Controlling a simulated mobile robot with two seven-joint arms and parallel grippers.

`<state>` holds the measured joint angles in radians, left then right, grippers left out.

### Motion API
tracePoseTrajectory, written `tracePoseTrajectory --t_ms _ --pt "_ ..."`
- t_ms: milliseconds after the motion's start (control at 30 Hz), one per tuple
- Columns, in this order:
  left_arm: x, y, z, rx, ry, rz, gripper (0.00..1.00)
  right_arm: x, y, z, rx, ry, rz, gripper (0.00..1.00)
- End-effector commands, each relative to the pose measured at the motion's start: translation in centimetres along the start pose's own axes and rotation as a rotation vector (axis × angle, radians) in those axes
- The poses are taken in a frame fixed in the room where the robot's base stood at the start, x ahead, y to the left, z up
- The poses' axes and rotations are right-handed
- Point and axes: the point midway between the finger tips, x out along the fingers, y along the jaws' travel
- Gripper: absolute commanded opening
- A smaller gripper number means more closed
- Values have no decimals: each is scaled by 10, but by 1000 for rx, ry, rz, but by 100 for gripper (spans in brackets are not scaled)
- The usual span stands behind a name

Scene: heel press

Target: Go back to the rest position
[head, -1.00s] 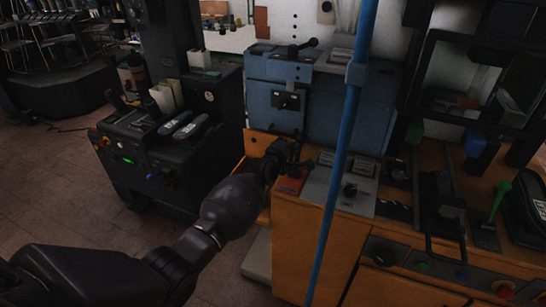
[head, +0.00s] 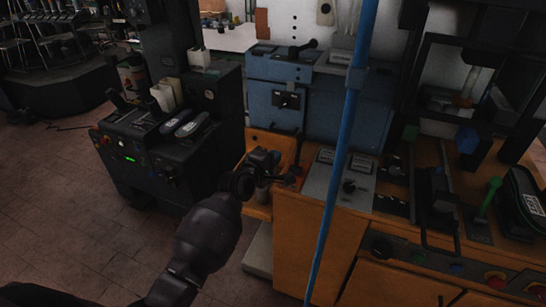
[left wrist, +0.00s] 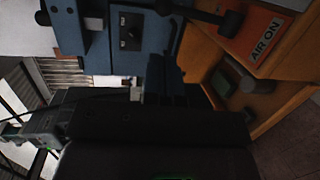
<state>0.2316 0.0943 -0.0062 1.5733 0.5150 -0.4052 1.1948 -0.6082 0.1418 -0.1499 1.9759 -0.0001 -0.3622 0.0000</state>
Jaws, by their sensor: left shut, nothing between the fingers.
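My left arm comes in from the bottom left of the head view. My left gripper (head: 288,178) is shut and empty, above the left end of the orange bench (head: 318,235). In the left wrist view the dark gripper (left wrist: 165,95) shows in the middle, in front of the blue machine (left wrist: 125,62). An orange panel with an "AIR ON" label (left wrist: 264,38) and a dark lever (left wrist: 195,13) lie at the upper right there. I cannot tell whether the gripper touches anything. My right gripper is in neither view.
The blue machine (head: 270,100) stands behind the bench. A blue upright pole (head: 338,170) crosses in front of the bench, right of my gripper. A black machine (head: 170,135) with two shoes (head: 187,125) stands to the left. The tiled floor (head: 60,210) is open at lower left.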

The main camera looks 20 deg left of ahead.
Motion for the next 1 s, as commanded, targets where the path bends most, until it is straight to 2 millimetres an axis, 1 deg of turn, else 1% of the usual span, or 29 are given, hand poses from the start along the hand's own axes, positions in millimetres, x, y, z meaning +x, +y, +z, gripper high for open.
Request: tracePoseTrajectory --t_ms 133,533,667,767,800,933,1000 --pt "-3 1 0 0 0 0 0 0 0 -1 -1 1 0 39" --pt "-3 1 0 0 0 0 0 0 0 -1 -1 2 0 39" --pt "-3 1 0 45 0 0 0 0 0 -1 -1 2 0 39" --pt "-3 1 -1 160 5 1 0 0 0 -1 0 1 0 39" --pt "-4 4 -1 230 11 5 0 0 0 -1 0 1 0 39" --pt "-7 21 1 506 36 34 0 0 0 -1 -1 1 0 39" --pt "-12 27 2 654 52 43 0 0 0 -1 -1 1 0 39"
